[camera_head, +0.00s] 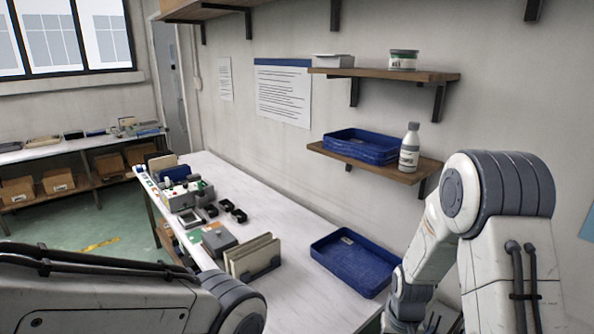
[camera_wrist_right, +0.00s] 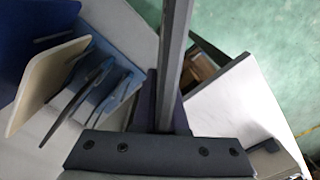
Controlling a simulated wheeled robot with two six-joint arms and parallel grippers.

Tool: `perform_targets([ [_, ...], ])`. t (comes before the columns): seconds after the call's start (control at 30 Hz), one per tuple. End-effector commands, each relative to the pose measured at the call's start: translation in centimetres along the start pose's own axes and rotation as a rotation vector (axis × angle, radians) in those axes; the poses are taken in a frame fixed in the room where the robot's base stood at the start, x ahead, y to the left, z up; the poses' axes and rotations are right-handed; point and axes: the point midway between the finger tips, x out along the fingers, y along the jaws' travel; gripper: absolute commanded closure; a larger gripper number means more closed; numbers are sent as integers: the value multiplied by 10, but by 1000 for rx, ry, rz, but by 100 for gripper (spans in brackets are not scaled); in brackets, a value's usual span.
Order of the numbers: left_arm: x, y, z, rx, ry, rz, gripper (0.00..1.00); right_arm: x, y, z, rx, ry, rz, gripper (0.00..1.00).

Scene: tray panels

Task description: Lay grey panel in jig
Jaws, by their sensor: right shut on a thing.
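My right gripper (camera_wrist_right: 168,128) is shut on the grey panel (camera_wrist_right: 176,60), which shows almost edge-on in the right wrist view and extends away from the jaws. To its left is a rack (camera_wrist_right: 112,98) with a cream panel (camera_wrist_right: 48,84) standing in it beside darker dividers. In the head view the rack of upright cream panels (camera_head: 250,254) stands on the white table. My right gripper is out of the head view, below the frame's bottom edge. I cannot pick out the jig for certain. My left arm enters at lower left; its gripper is not in view.
A blue tray (camera_head: 352,262) lies right of the rack on the table (camera_head: 290,212). A wall shelf (camera_head: 374,160) with a blue tray and bottle (camera_head: 409,148) hangs above. Table between rack and wall is clear.

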Motion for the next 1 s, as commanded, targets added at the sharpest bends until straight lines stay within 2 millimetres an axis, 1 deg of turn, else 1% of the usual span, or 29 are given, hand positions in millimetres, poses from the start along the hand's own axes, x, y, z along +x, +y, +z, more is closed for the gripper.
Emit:
perform_targets([
  [0.03,0,0,0,0,0,0,50,8,-10,8,-49,-5,0,100],
  [0.2,2,0,0,0,0,0,50,31,-34,29,-179,-4,0,100],
  [0.23,10,-1,0,0,1,0,50,38,-32,26,-170,1,0,100],
  [0.27,14,-1,1,0,1,0,50,41,-31,26,-167,1,0,100],
  [0.5,36,-3,2,2,0,0,50,62,-31,25,-163,1,0,100],
  [0.63,40,-3,2,2,0,0,50,66,-31,25,-163,1,0,100],
  [1.0,39,-3,2,2,0,0,50,65,-31,25,-162,1,0,100],
])
